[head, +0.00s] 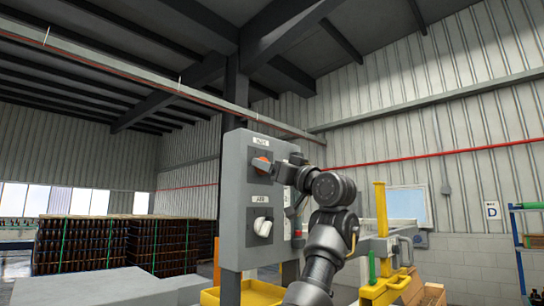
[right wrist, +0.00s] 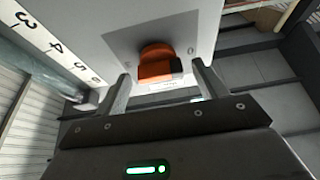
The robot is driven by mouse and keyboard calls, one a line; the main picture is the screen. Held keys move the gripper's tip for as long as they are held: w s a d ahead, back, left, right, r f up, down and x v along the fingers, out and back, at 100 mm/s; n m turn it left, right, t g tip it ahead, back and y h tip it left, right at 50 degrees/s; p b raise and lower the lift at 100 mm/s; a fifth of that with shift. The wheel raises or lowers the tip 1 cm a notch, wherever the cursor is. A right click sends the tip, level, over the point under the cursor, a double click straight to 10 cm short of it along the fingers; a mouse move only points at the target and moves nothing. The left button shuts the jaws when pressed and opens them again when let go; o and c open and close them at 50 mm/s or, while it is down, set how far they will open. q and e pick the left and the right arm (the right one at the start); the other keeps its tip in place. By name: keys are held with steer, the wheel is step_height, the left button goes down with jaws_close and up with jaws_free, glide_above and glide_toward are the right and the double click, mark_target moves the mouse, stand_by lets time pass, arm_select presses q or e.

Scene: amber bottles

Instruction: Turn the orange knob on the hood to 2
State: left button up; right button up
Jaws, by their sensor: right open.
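The orange knob (head: 261,164) is on the upper part of a grey upright panel (head: 235,195), under a small label. A white knob (head: 263,226) is below it, under another label. My right gripper (head: 277,168) is at the panel face just right of the orange knob. In the right wrist view, the orange knob (right wrist: 155,63) shows between and ahead of the two spread fingers of my right gripper (right wrist: 160,72), with a gap on each side. I cannot tell which number the knob points to. My left gripper is not in view.
A white strip with numerals 3, 4 and 5 (right wrist: 55,47) is at the left of the right wrist view. Stacked crates of dark bottles (head: 80,245) stand behind at left. A yellow post (head: 381,210) and yellow tray (head: 250,293) are near the panel.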

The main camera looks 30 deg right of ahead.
steer(key=shift+w+a, duration=0.1)
steer(key=shift+w, duration=0.15)
steer(key=c, duration=1)
steer(key=m+g+h, duration=0.1)
steer(key=m+h, duration=0.1)
steer(key=m, duration=0.7)
steer(key=m+g+h, duration=0.2)
steer(key=m+h, duration=0.1)
steer(key=m, duration=0.6)
steer(key=r+m+g+h, duration=0.1)
steer(key=m+g+h, duration=0.1)
steer(key=m, duration=0.7)
steer(key=shift+s+a, duration=0.15)
steer(key=shift+a, duration=0.05)
steer(key=shift+m, duration=0.3)
